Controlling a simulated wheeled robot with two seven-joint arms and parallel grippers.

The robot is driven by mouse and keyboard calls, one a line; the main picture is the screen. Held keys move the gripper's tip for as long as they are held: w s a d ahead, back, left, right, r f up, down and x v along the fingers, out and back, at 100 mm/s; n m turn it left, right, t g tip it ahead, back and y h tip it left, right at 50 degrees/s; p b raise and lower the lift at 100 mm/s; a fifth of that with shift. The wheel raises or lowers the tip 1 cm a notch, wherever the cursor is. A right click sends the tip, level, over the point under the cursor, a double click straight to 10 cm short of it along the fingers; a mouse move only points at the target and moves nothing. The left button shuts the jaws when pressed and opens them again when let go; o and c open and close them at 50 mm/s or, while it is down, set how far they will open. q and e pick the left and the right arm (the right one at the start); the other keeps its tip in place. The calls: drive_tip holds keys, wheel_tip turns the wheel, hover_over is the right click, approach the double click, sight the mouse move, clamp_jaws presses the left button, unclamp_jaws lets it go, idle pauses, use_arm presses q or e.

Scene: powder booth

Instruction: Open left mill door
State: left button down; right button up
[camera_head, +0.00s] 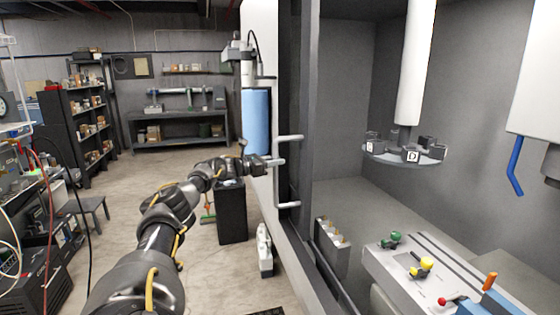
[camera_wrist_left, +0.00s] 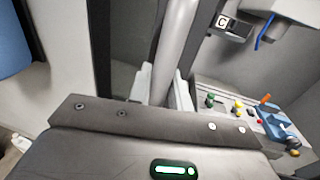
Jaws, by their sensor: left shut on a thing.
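The left mill door (camera_head: 297,90) shows in the head view as a dark upright panel edge, seen at a steep angle. Its pale bar handle (camera_head: 276,188) stands off the door on two short posts. My left gripper (camera_head: 275,162) is at the handle's upper part, reaching it from the left. In the left wrist view, the grey handle bar (camera_wrist_left: 175,42) runs between the two pale fingers of my left gripper (camera_wrist_left: 166,88), which are shut on it. The fingertips are partly hidden behind the gripper body. My right gripper is not in view.
Inside the mill are a tool carousel (camera_head: 405,155), a white spindle column (camera_head: 415,65) and a bed with coloured parts (camera_head: 420,268). A dark bin (camera_head: 232,212) and a blue cylinder (camera_head: 256,122) stand left of the mill. Open floor lies farther left.

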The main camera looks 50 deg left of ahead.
use_arm(q)
drive_tip(key=c, duration=1.7)
unclamp_jaws()
drive_tip(key=o, duration=0.4)
drive_tip(key=shift+c, duration=0.2)
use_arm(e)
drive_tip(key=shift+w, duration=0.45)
